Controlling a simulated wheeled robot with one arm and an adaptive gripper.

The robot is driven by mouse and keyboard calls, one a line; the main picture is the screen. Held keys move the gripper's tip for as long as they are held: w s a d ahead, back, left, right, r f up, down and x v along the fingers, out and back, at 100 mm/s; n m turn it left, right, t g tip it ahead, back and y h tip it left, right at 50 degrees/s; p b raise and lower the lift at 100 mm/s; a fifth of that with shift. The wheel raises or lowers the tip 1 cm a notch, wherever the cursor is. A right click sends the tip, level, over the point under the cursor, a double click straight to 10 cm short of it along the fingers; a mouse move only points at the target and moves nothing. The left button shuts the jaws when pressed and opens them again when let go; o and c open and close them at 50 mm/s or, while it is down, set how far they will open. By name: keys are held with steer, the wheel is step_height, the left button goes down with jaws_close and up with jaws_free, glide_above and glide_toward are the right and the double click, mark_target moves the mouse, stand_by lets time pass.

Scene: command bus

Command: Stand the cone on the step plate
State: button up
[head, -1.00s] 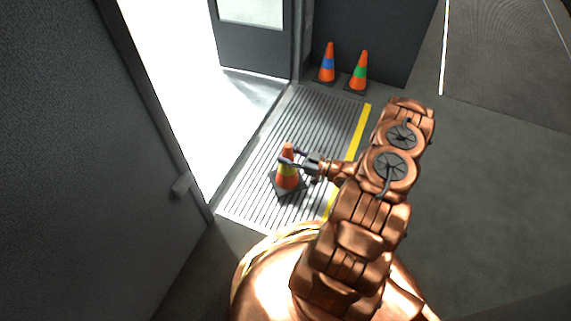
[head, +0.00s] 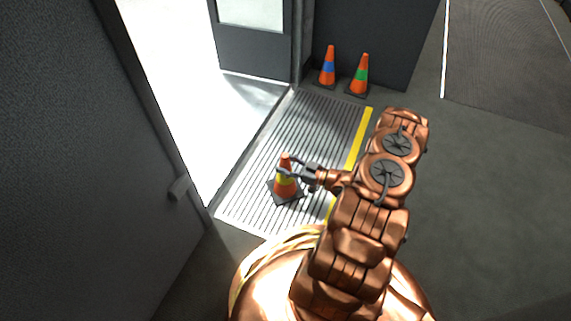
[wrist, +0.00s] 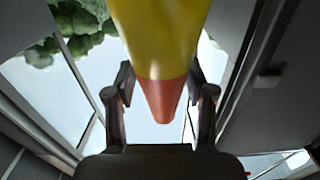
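The orange cone (head: 286,188) has a yellow band and a dark square base. In the head view it is upright over the left part of the ribbed grey step plate (head: 250,210); I cannot tell whether its base bears fully on the plate. My gripper (head: 288,166) reaches in from the right, with one finger on each side of the cone's upper part. In the wrist view the cone's yellow band and orange tip (wrist: 162,95) lie between the fingers (wrist: 161,75), whose tips appear against its sides. The cone's base is out of the wrist view.
A blue-banded cone (head: 327,68) and a green-banded cone (head: 361,76) stand behind the plate by a dark panel. A yellow strip (head: 357,140) edges the plate's right side. A bright doorway opens at left beside a dark door (head: 70,200). The floor at right is clear.

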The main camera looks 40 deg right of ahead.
steer(key=shift+o, duration=1.1)
steer(key=shift+r, duration=0.1)
